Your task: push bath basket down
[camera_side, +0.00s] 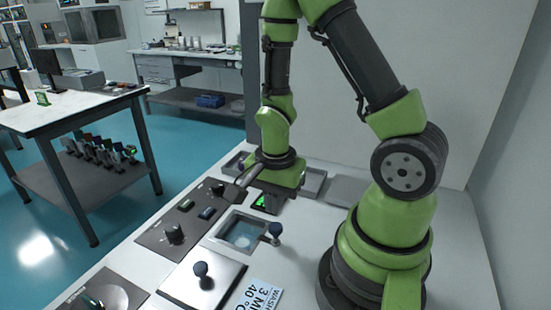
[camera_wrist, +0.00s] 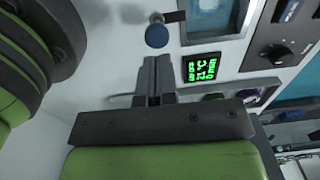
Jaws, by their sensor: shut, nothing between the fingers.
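The water bath (camera_side: 222,241) is a square opening with blue water in the white bench top. It also shows at the top of the wrist view (camera_wrist: 238,22). A round blue knob (camera_side: 275,229) on a dark arm stands at the bath's right side, the visible handle of the basket. The knob appears in the wrist view (camera_wrist: 157,36), just beyond my fingertips. The basket is hard to make out in the water. My gripper (camera_wrist: 154,62) is shut and empty, its fingers apart from the knob in the picture. In the side view, my fingers are hard to make out.
A green-lit display (camera_wrist: 201,68) sits beside my fingers. A dark panel with a dial (camera_side: 174,233) runs along the left. A white label (camera_side: 258,297) lies at the front.

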